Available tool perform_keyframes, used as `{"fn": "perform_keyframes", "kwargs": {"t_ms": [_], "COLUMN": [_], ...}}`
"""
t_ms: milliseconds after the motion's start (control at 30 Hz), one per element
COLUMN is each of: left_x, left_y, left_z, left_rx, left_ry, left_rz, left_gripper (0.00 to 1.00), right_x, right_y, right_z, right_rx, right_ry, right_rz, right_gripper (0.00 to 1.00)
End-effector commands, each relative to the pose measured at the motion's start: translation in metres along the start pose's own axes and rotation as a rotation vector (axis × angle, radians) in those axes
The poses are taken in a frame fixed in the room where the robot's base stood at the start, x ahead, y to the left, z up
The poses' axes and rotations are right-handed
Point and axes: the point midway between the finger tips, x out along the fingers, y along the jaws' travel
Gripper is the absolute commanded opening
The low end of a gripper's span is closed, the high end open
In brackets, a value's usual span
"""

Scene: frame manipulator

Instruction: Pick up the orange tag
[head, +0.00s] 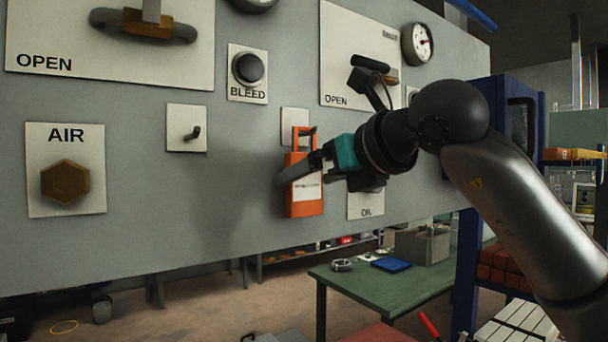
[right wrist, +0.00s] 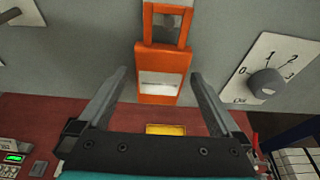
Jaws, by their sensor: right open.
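The orange tag (head: 304,202) hangs by its open top loop from a small dark hook on the grey panel, left of the right arm. It has a pale label on its front. In the right wrist view the orange tag (right wrist: 162,68) hangs upright, ahead of and between the two fingers. My right gripper (head: 290,176) is in front of the tag in the head view, covering part of it. In the right wrist view the right gripper (right wrist: 158,80) has its fingers apart, one to each side of the tag, with nothing held. My left gripper is not in view.
The grey panel (head: 225,190) carries an AIR knob (head: 66,183), an empty hook plate (head: 187,128), a BLEED button (head: 248,69) and handles above. An oil dial (right wrist: 265,82) sits right of the tag. A green table (head: 385,288) stands below and behind.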

Motion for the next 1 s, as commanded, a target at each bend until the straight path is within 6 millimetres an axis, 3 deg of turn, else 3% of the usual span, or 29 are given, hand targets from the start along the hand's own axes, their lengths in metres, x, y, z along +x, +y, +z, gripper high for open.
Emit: {"fn": "perform_keyframes", "kwargs": {"t_ms": [233, 1000], "left_x": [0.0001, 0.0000], "left_y": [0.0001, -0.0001], "left_z": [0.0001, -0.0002], "left_rx": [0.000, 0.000], "left_ry": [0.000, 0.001], "left_rz": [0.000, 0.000], "left_gripper": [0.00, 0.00], "right_x": [0.0012, 0.0006], "right_y": [-0.0002, -0.0002], "right_z": [-0.0005, -0.0001], "right_rx": [0.000, 0.000], "right_ry": [0.000, 0.000], "right_rz": [0.000, 0.000], "right_gripper": [0.98, 0.11]}}
